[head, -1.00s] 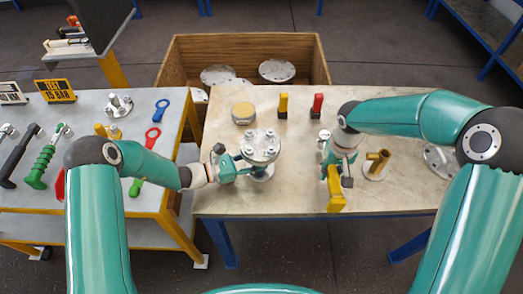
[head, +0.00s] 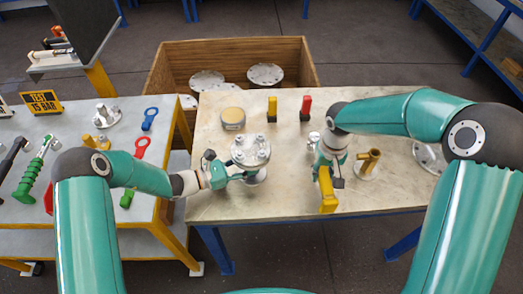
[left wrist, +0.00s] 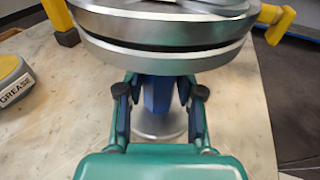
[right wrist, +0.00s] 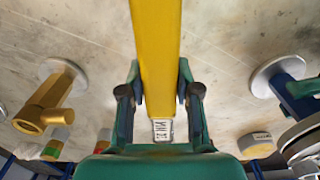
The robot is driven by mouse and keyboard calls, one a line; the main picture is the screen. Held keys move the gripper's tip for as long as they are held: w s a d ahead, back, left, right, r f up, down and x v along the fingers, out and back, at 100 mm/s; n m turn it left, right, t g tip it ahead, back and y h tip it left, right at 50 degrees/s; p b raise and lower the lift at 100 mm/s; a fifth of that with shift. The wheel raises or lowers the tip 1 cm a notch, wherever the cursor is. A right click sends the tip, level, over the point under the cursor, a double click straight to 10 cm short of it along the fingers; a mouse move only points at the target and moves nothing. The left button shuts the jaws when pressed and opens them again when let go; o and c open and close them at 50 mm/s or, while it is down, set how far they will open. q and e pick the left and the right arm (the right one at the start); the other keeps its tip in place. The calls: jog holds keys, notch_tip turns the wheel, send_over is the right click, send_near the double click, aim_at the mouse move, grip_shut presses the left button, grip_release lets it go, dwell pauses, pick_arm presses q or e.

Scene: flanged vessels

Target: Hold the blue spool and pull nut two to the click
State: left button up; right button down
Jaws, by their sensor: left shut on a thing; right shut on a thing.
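The flanged vessel (head: 251,150) stands on the pale table with a round metal top flange carrying several bolts and nuts. Which nut is number two cannot be told. In the left wrist view its blue spool (left wrist: 157,94) shows below the flange stack (left wrist: 165,40). My left gripper (head: 228,177) is shut on the spool from the left, fingers on either side. My right gripper (head: 325,165) is shut on a yellow bar-shaped tool (head: 327,193), right of the vessel and apart from it. In the right wrist view the yellow bar (right wrist: 156,50) runs between the fingers, with a small printed label.
A grease tin (head: 233,118), a yellow block (head: 272,108) and a red block (head: 306,107) stand behind the vessel. A brass fitting (head: 369,162) stands right of my right gripper. A wooden crate (head: 160,75) with discs lies behind; a tool bench (head: 90,190) stands left.

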jog(key=shift+r, duration=0.1)
dwell(0.4)
jog(key=s+a+r+n, duration=0.3)
jog(key=a+r+n, duration=0.15)
jog(key=r, duration=0.35)
jog(key=s+a+r+n, duration=0.3)
jog(key=r+n, duration=0.2)
jog(key=r, duration=0.4)
jog(key=shift+m, duration=0.25)
jog(key=shift+w+a+f, duration=0.1)
jog(key=shift+w+f, duration=0.05)
jog(key=shift+f, duration=2.05)
jog(key=shift+f, duration=0.25)
jog(key=shift+f, duration=1)
